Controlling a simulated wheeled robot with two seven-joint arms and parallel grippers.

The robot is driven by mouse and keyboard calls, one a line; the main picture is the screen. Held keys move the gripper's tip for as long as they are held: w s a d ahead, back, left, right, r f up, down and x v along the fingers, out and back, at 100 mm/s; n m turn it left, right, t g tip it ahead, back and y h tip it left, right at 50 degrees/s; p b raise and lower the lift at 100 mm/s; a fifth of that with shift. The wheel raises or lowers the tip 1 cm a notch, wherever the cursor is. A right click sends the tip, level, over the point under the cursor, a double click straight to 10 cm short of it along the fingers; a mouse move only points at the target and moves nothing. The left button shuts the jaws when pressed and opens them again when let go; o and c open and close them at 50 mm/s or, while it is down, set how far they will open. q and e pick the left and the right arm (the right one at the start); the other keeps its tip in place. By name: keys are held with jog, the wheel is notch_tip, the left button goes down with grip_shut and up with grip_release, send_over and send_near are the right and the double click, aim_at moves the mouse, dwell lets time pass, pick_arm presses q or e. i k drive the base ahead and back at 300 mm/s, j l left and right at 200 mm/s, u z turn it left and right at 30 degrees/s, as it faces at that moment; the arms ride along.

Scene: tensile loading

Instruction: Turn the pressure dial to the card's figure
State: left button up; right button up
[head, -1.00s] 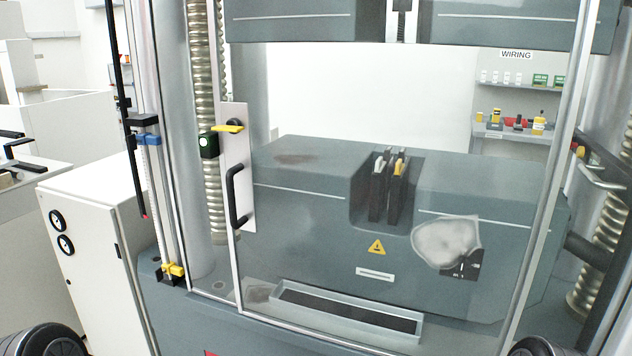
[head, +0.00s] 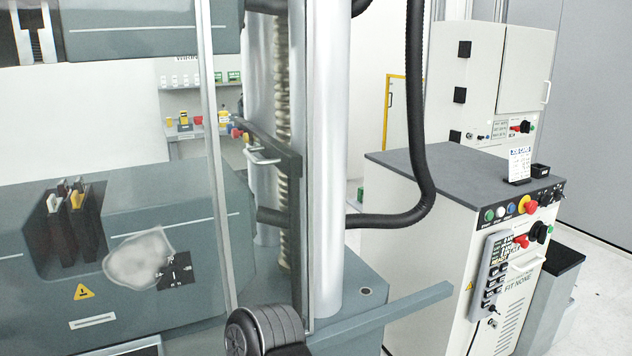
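A small white card (head: 519,163) stands upright on the dark top of the control console (head: 410,165) at the right. Its heading seems to read "JOB CARD"; the figures on it are too small to read. Small black knobs (head: 546,196) sit on the console's front edge, right of a row of coloured buttons. I cannot tell which, if any, is the pressure dial, nor its setting. Neither gripper is in view; only a dark rounded part of my own arm shows at the bottom, well left of the console.
The testing machine with its clear guard door (head: 215,130) fills the left, its silver column (head: 332,160) beside the console. A black hose (head: 418,120) hangs before the console. A red knob (head: 521,241) and a handheld pendant (head: 490,270) are on its front. Clear floor (head: 600,275) lies right.

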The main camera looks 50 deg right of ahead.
aim_at(544, 200)
jog(key=z, duration=2.75)
jog(key=i+l+u, duration=0.1)
jog(key=l, duration=0.2)
jog(key=i+l+u, duration=0.1)
jog(key=l, duration=0.25)
jog(key=i+l+u, duration=0.1)
jog(key=i+l, duration=0.15)
jog(key=i+l+u, duration=0.1)
jog(key=l, duration=0.35)
jog(key=i+l+u, duration=0.15)
jog(key=l, duration=0.2)
